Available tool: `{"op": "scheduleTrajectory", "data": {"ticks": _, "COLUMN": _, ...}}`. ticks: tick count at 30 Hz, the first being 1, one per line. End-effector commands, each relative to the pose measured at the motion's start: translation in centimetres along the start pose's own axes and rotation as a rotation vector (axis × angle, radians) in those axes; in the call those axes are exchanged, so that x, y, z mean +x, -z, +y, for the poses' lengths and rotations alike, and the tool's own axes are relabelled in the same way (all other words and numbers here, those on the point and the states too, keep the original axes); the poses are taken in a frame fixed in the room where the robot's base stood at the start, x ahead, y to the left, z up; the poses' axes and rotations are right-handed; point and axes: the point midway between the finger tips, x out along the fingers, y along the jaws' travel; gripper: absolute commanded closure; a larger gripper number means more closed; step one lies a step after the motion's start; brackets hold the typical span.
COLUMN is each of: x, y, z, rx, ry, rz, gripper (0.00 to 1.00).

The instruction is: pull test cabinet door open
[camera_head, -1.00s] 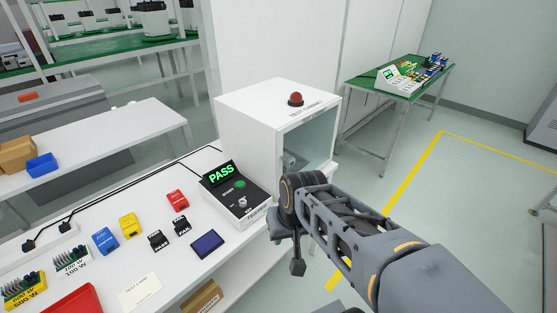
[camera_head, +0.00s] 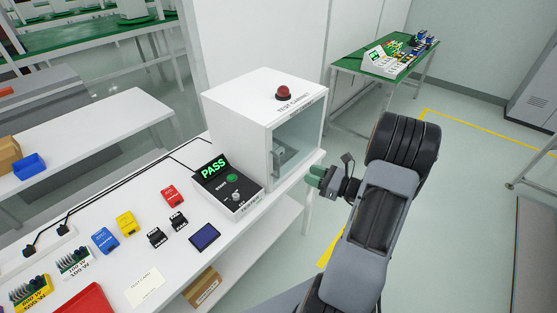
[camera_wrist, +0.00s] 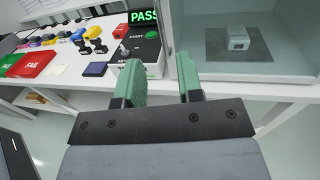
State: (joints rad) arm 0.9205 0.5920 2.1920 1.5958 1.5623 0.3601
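The white test cabinet (camera_head: 240,112) stands on the bench, with a red button (camera_head: 283,93) on top. Its glazed door (camera_head: 305,135) looks shut in the head view, with a grey upright handle (camera_head: 277,158) near the left edge. My gripper (camera_head: 318,178) is to the right of the handle and apart from it, in front of the cabinet's lower right. In the wrist view my gripper (camera_wrist: 160,78) shows two green fingers spread with nothing between them. The cabinet (camera_wrist: 222,82) is ahead and to the right there; a small white unit (camera_wrist: 238,40) sits inside.
Left of the cabinet, a tester (camera_head: 232,188) shows PASS. Coloured blocks and a red tray (camera_head: 78,300) lie along the white bench (camera_head: 185,262). A green-topped table (camera_head: 372,68) stands behind. Open floor lies to the right.

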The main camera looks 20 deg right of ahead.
Motion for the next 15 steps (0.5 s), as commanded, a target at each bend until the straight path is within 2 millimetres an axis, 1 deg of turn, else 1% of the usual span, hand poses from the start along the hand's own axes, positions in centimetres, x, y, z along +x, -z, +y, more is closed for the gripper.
{"op": "scheduleTrajectory", "data": {"ticks": 9, "x": 6.0, "y": -0.2, "z": 0.1, "rx": 0.001, "ry": -0.005, "rz": -0.001, "gripper": 0.66}}
{"op": "scheduleTrajectory", "data": {"ticks": 15, "x": 9.4, "y": -0.2, "z": 0.1, "rx": 0.001, "ry": -0.004, "rz": 0.000, "gripper": 0.66}}
